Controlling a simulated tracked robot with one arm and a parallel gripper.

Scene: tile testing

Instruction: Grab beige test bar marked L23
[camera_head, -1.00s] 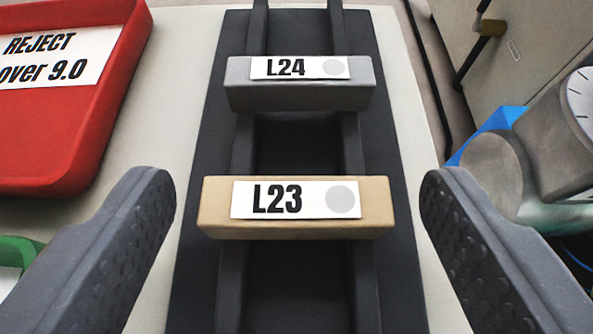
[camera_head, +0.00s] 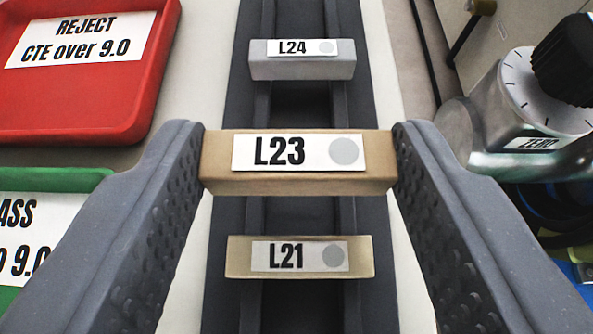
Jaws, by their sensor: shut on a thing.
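The beige test bar marked L23 (camera_head: 215,165) is in the middle of the head camera view, its white label and grey dot facing me. My gripper (camera_head: 298,160) is shut on it, one finger pressed against each end. The bar looks level and appears raised above the dark rack (camera_head: 302,215), as it looks larger and closer than the other bars. The bar's underside is hidden.
A grey bar marked L24 (camera_head: 302,68) lies on the rack behind, and a beige bar marked L21 (camera_head: 300,275) lies in front. A red REJECT tray (camera_head: 90,115) and a green tray (camera_head: 60,181) are at left. A device with a dial (camera_head: 530,105) stands at right.

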